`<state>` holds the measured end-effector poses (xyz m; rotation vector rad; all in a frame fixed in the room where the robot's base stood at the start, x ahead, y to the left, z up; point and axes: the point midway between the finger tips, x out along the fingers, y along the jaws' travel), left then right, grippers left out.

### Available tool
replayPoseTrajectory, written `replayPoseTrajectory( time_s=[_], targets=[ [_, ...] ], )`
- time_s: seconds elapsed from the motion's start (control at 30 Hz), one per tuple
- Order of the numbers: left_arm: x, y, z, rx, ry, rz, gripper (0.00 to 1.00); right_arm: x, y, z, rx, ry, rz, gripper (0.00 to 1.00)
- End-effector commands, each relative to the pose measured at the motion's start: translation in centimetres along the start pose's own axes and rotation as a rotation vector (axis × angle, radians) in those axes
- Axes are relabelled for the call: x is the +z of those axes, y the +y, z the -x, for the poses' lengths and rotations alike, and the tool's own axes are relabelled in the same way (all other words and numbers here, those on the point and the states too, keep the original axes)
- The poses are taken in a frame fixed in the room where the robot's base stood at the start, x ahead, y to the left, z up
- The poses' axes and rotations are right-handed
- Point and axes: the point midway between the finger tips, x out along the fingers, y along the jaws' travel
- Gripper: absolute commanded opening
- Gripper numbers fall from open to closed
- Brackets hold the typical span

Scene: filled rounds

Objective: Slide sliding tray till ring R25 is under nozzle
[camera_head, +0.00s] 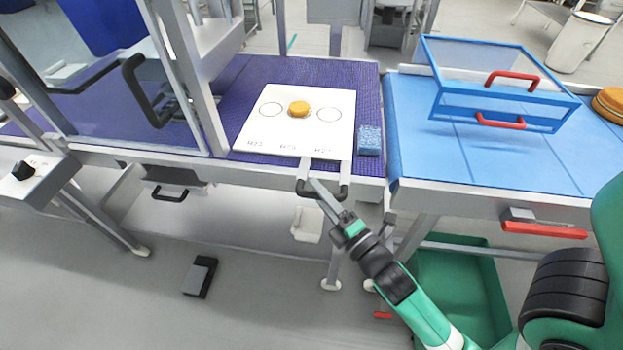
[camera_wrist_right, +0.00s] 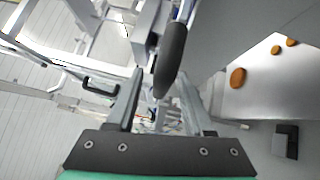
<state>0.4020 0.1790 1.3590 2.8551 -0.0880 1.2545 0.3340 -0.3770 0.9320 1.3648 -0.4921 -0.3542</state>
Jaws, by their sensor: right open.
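The sliding tray (camera_head: 250,140) is a white plate on the purple belt, with three ring outlines in a row. An orange round (camera_head: 299,109) sits on the middle ring; the left ring (camera_head: 271,109) and right ring (camera_head: 329,114) are empty. The printed labels are too small to read surely. The tray's handle (camera_head: 341,192) hangs on metal strips over the belt's front edge. My right gripper (camera_head: 325,198) is at this handle, open; in the right wrist view a dark bar (camera_wrist_right: 172,60) lies between its fingers (camera_wrist_right: 160,78). I cannot make out the nozzle. My left gripper is not in view.
A metal frame with a black handle (camera_head: 147,90) stands left of the tray. A blue sponge-like block (camera_head: 369,140) lies right of it. A blue clear-sided box with red handles (camera_head: 502,83) is over the blue belt (camera_head: 425,150) at right. A green bin (camera_head: 455,285) stands below.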

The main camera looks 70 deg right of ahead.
Motion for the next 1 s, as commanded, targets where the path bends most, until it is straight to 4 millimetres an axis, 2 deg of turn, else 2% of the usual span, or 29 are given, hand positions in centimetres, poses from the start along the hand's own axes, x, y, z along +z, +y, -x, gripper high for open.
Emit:
replayPoseTrajectory(
  time_s=[0.1,0.2,0.5,0.8,1.0],
  targets=[
    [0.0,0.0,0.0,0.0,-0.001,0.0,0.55,0.0,0.0,-2.0,0.002,-0.002,0.0,0.52],
    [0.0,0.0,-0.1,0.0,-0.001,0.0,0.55,0.0,-0.1,-2.8,0.0,-0.001,0.0,0.52],
    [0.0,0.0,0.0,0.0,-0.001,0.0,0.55,0.0,-0.1,-3.1,-0.002,0.0,0.001,0.52],
    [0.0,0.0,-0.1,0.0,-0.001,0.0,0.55,0.0,0.0,-3.1,0.002,0.0,0.001,0.0],
    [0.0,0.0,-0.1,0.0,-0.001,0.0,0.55,0.0,0.2,-3.1,0.007,0.0,0.001,0.0]
  ],
)
